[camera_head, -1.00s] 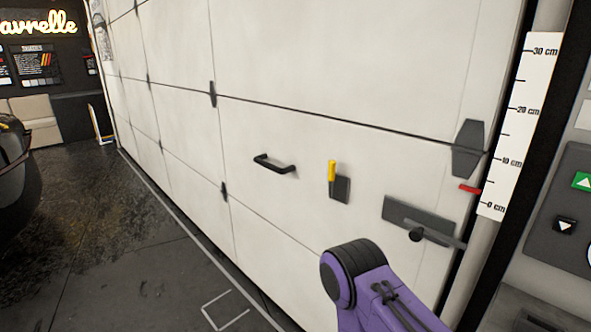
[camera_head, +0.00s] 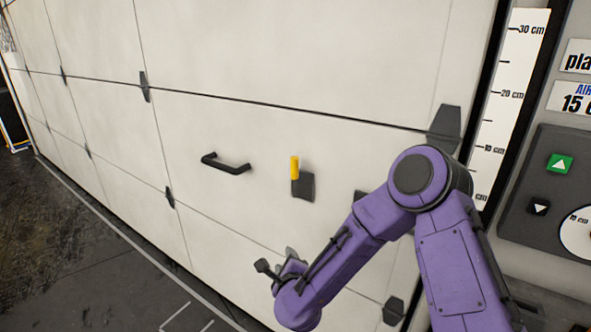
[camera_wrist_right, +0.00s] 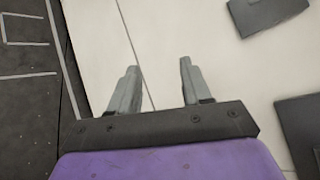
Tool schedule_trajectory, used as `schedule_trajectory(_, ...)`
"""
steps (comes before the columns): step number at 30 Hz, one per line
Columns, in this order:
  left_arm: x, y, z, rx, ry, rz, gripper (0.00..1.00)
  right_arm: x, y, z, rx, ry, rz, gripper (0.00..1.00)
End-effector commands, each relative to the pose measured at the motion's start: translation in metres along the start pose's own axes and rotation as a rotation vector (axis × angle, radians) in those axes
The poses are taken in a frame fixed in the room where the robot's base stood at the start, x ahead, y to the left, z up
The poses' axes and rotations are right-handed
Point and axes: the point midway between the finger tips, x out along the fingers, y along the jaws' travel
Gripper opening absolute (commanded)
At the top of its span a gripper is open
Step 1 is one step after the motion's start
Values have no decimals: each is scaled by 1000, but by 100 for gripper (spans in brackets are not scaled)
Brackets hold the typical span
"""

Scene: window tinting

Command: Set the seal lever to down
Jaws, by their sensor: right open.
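The seal lever, a short yellow-handled lever (camera_head: 295,167), stands upright on a dark grey plate (camera_head: 303,187) on the white sectional door. My right gripper (camera_head: 277,262) is below the lever in the head view, low in front of the door and apart from the lever. In the right wrist view, its two grey fingers (camera_wrist_right: 159,66) are spread with nothing between them. That view shows the pale door panel and parts of dark plates, but no yellow handle. My left gripper is not in view.
A black pull handle (camera_head: 226,163) is on the door left of the lever. My right arm hides most of another dark plate (camera_head: 360,197). A height scale (camera_head: 511,95) and a control panel with a green up button (camera_head: 560,163) are at the right.

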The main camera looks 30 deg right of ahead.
Motion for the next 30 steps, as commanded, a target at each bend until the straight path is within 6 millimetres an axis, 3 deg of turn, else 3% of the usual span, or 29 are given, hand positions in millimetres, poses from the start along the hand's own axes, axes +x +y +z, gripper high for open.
schedule_trajectory(1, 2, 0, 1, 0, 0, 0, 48, 8, -49, 29, 256, -41, -100, 48)
schedule_trajectory(3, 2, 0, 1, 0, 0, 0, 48, 10, -107, 58, 575, -106, -202, 48)
schedule_trajectory(6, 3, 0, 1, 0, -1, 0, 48, 5, -163, 78, 876, -183, -286, 48)
schedule_trajectory(8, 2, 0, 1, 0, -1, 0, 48, 4, -180, 84, 969, -211, -309, 48)
schedule_trajectory(11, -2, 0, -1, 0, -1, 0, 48, 10, -193, 88, 1020, -225, -320, 48)
schedule_trajectory(22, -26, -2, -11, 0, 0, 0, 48, 82, -219, 91, 1009, -222, -317, 48)
schedule_trajectory(30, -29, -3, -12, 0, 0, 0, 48, 100, -223, 92, 1008, -224, -313, 48)
